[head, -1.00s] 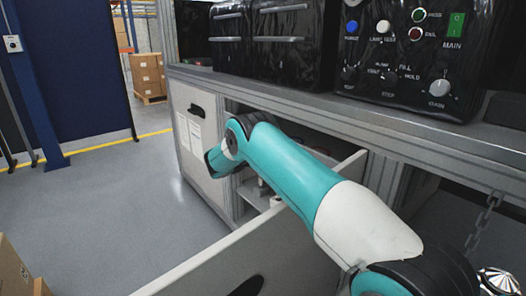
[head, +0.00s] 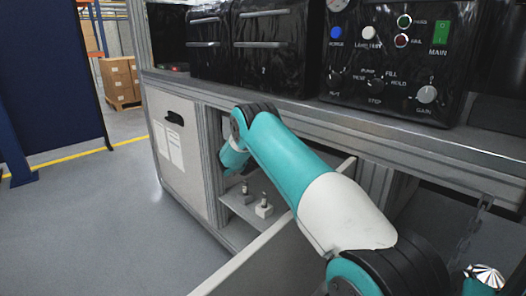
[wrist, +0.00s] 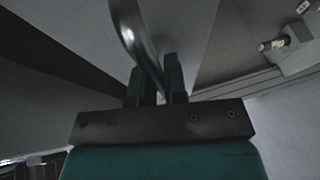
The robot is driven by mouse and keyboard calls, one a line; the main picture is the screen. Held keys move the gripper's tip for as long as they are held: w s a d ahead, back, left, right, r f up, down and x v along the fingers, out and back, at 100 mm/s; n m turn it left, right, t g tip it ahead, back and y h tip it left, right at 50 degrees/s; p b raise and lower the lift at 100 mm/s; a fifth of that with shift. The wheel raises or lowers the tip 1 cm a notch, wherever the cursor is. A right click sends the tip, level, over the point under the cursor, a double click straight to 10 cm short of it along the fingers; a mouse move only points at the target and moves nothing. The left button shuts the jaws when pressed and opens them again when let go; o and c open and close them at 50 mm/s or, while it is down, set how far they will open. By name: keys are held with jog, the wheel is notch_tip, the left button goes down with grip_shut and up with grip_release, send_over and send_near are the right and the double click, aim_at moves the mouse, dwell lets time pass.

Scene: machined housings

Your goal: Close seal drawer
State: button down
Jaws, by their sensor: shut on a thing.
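In the wrist view my gripper (wrist: 155,76) has its two dark green fingers on either side of a curved, shiny metal bar (wrist: 137,42), which looks like a handle. It is shut on this bar. A plain grey panel (wrist: 178,32) lies behind the bar. In the head view my teal and white arm reaches into the open lower bay of the cabinet, and my gripper is hidden there. A shelf-like tray or drawer floor (head: 233,207) shows low in the bay. I cannot tell for sure whether this is the seal drawer.
Small fittings (head: 264,209) stand on the tray and also show in the wrist view (wrist: 278,43). A pale panel (head: 285,245) juts out of the bay under my arm. A closed door (head: 178,150) is at left. The floor at left (head: 85,220) is clear.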

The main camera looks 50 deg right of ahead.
jog(key=c, duration=1.3)
grip_release()
jog(key=shift+w+d, duration=0.1)
jog(key=shift+o, duration=0.6)
jog(key=shift+d, duration=0.1)
jog(key=v, duration=1.7)
jog(key=shift+a, duration=0.2)
jog(key=shift+r, duration=0.2)
